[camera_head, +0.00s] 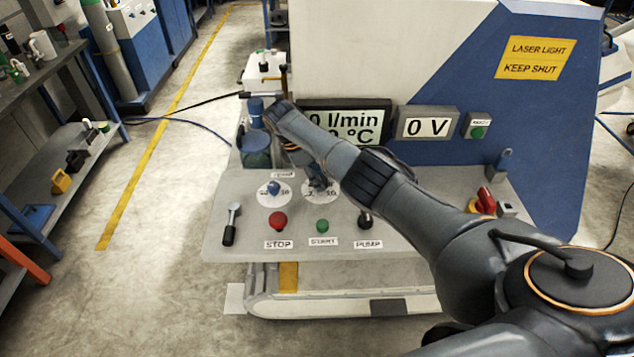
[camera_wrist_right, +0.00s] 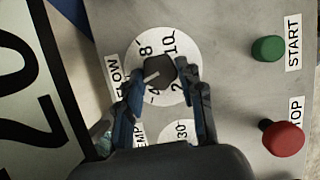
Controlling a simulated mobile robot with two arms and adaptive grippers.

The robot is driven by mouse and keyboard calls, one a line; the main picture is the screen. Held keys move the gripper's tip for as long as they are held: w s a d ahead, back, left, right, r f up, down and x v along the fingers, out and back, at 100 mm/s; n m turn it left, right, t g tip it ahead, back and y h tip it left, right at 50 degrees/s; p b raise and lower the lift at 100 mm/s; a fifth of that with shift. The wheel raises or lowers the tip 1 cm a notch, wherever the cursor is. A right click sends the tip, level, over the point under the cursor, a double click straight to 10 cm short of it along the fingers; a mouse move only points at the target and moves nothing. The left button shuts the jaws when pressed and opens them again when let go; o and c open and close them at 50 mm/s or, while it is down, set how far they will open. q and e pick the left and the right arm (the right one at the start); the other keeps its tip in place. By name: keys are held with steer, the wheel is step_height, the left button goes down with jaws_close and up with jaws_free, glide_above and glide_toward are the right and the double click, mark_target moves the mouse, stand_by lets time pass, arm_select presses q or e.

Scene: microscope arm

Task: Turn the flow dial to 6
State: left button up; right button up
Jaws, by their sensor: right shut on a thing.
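The flow dial is a white disc (camera_wrist_right: 143,62) with a dark knob (camera_wrist_right: 159,70) in the right wrist view. Its numbers 2, 4, 8 and 10 show; the 6 is not visible. The knob's pale pointer line points left and slightly down, between 8 and 4. My right gripper (camera_wrist_right: 162,84) is shut on the knob, one finger on each side. In the head view the right gripper (camera_head: 318,184) reaches down over the flow dial (camera_head: 333,190), which it partly hides. My left gripper is not in view.
The temp dial (camera_head: 273,190) with a blue knob sits to the left. A red STOP button (camera_head: 278,221), a green START button (camera_head: 322,226) and the PUMP control (camera_head: 365,221) stand in front. Displays (camera_head: 427,125) rise behind; the flow readout is partly hidden by my arm.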

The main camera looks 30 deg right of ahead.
steer(key=shift+f+m+g+b, duration=0.1)
steer(key=shift+m+g+b, duration=0.2)
steer(key=shift+m+b, duration=0.6)
steer(key=shift+d, duration=0.1)
steer(key=o, duration=1.2)
steer(key=shift+w+r, duration=0.1)
steer(key=shift+r, duration=0.2)
step_height(320, 180, up, 10)
steer(key=shift+f, duration=0.2)
